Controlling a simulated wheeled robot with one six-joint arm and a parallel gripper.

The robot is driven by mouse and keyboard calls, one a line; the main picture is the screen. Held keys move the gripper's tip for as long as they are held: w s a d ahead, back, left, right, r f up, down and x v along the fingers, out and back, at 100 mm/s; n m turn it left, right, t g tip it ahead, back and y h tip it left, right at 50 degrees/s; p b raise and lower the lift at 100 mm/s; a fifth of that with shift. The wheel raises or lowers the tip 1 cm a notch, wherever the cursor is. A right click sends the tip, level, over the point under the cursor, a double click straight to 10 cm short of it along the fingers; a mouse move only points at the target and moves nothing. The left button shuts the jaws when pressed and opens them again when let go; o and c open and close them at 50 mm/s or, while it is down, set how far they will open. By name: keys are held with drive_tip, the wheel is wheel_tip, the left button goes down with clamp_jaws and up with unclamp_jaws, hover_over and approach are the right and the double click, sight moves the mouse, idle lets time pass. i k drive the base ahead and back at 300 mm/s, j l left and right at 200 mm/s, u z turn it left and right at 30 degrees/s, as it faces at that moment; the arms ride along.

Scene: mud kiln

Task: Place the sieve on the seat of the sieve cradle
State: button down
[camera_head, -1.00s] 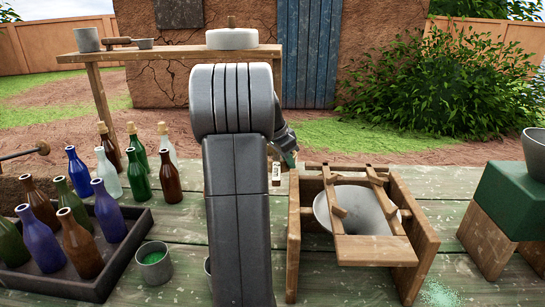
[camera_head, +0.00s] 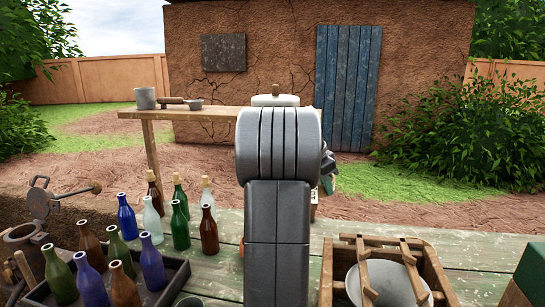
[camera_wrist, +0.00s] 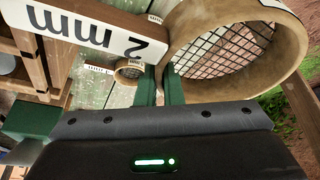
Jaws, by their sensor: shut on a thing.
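The sieve (camera_wrist: 220,46) is a round wooden ring with dark mesh. It fills the upper right of the wrist view. My gripper (camera_wrist: 161,84) has its green fingers shut on the near edge of the ring. In the head view my gripper (camera_head: 328,176) shows just right of my arm, which hides most of what it holds. The sieve cradle (camera_head: 440,278) is a wooden frame at the lower right of the head view, cut by the bottom edge. A pale bowl (camera_head: 398,288) sits inside it, under its wooden bars. My gripper is beyond and left of the cradle, apart from it.
A wooden bar with a "2 mm" label (camera_wrist: 95,29) lies beside the ring in the wrist view; a smaller ring (camera_wrist: 129,70) is farther off. Bottles fill a dark tray (camera_head: 172,282) at left; others stand behind it. A green block (camera_head: 535,270) is at right.

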sight(414, 279)
drive_tip(key=k+j, duration=0.2)
drive_tip(key=k, duration=0.3)
drive_tip(key=k+j, duration=0.15)
drive_tip(key=k, duration=0.3)
drive_tip(key=k+j, duration=0.2)
drive_tip(key=k, duration=0.3)
drive_tip(key=k+j, duration=0.15)
drive_tip(key=k, duration=0.3)
